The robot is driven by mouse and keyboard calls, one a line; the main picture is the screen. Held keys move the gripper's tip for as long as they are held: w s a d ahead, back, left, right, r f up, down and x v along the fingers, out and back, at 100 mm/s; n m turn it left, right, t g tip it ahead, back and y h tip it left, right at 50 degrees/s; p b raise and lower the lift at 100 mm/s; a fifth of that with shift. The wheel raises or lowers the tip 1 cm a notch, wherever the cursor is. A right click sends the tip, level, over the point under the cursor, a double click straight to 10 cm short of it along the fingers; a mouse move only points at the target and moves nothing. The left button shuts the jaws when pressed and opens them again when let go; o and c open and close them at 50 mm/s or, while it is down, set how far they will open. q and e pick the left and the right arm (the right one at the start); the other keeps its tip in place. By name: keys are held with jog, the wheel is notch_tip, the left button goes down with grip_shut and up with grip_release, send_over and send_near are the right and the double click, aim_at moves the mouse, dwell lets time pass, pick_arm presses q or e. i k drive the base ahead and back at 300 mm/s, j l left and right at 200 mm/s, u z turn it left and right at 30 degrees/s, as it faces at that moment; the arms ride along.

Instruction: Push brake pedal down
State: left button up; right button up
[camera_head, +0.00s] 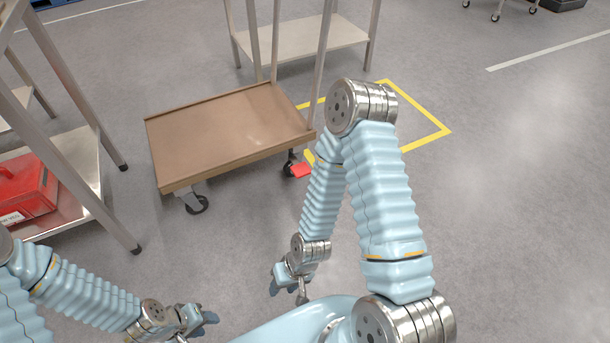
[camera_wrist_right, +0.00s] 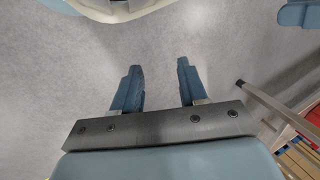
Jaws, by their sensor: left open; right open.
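A red brake pedal (camera_head: 301,170) sits by the caster at the near right corner of a brown platform cart (camera_head: 228,130). My right arm passes just right of the pedal, between it and the open floor. My right gripper (camera_head: 288,289) is low in front of my base, nearer to me than the pedal and apart from it. In the right wrist view its two blue fingers (camera_wrist_right: 158,85) are spread with only grey floor between them. My left gripper (camera_head: 197,322) is at the lower left, open, touching nothing that I can see.
A metal shelf (camera_head: 84,165) holding a red toolbox (camera_head: 26,190) stands at the left. Another metal table (camera_head: 305,40) stands behind the cart. A yellow floor marking (camera_head: 428,116) lies right of the cart. The floor between my grippers and the cart is clear.

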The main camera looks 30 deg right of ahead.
aim_at(299, 170)
jog(key=i+l, duration=0.9)
jog(key=l, duration=0.25)
jog(key=z, duration=0.05)
